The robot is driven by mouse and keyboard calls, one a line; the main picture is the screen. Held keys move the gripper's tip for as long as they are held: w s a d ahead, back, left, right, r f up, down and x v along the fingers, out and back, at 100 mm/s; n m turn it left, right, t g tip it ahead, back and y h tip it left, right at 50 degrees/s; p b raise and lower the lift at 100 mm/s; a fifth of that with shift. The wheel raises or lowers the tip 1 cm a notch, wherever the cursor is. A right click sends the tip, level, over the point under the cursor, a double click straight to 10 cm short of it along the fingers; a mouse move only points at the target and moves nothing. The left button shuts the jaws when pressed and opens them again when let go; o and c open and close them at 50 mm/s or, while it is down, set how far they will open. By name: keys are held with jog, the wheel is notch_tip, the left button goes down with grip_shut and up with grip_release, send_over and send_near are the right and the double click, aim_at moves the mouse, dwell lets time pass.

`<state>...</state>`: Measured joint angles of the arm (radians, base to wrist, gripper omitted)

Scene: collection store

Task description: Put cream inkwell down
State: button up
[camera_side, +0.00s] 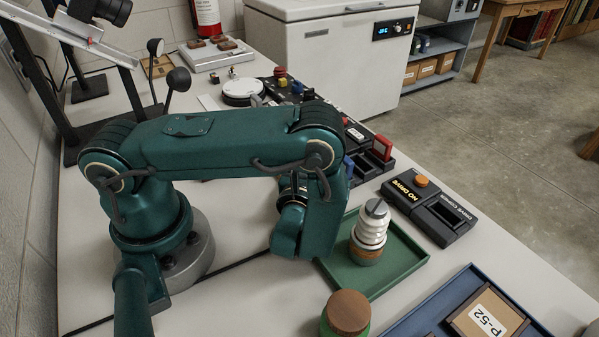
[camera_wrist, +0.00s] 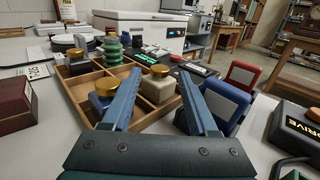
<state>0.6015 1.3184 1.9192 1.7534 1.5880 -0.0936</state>
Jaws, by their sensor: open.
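The cream inkwell (camera_wrist: 158,88) is a squat cream bottle with a gold lid. In the wrist view it stands upright in a compartment on the right side of the wooden divided tray (camera_wrist: 140,122). My gripper (camera_wrist: 161,76) is open, with its two blue fingers spread apart. The inkwell shows in the gap between the fingertips, with no clear contact with either finger. In the side view my arm hides the inkwell and my fingers.
Another gold-lidded bottle (camera_wrist: 104,97) stands in the tray close to my left finger. Red (camera_wrist: 242,75) and blue (camera_wrist: 220,101) upright items stand right of my right finger. A green tray (camera_side: 407,266) holds a white ribbed piece (camera_side: 370,228). A dark-red box (camera_wrist: 15,103) is at left.

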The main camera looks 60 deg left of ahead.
jog(key=r, duration=0.7)
jog(key=shift+s+d, duration=0.25)
jog(key=shift+s, duration=0.05)
jog(key=s+a+r+n+g+h, duration=0.1)
jog(key=s+a+n+g, duration=0.2)
jog(key=s+n+g, duration=0.4)
jog(key=s+a+r+n+g, duration=0.1)
jog(key=s+a+n+g, duration=0.1)
jog(key=s+n+g, duration=0.45)
jog(key=s+d+r+n+t+h, duration=0.1)
jog(key=d+r+n+t+h, duration=0.1)
jog(key=d+n+h, duration=0.3)
jog(key=d+r+n+t+h, duration=0.2)
jog(key=d+n+t+h, duration=0.1)
jog(key=d+n+h, duration=0.3)
jog(key=shift+s+d+n+t, duration=0.35)
jog(key=shift+d+n, duration=0.6)
jog(key=shift+n, duration=0.1)
jog(key=o, duration=0.4)
jog(key=shift+w+d+r+t+h, duration=0.1)
jog(key=shift+d+r+t+h, duration=0.2)
jog(key=shift+r+h, duration=0.1)
jog(key=shift+c, duration=0.2)
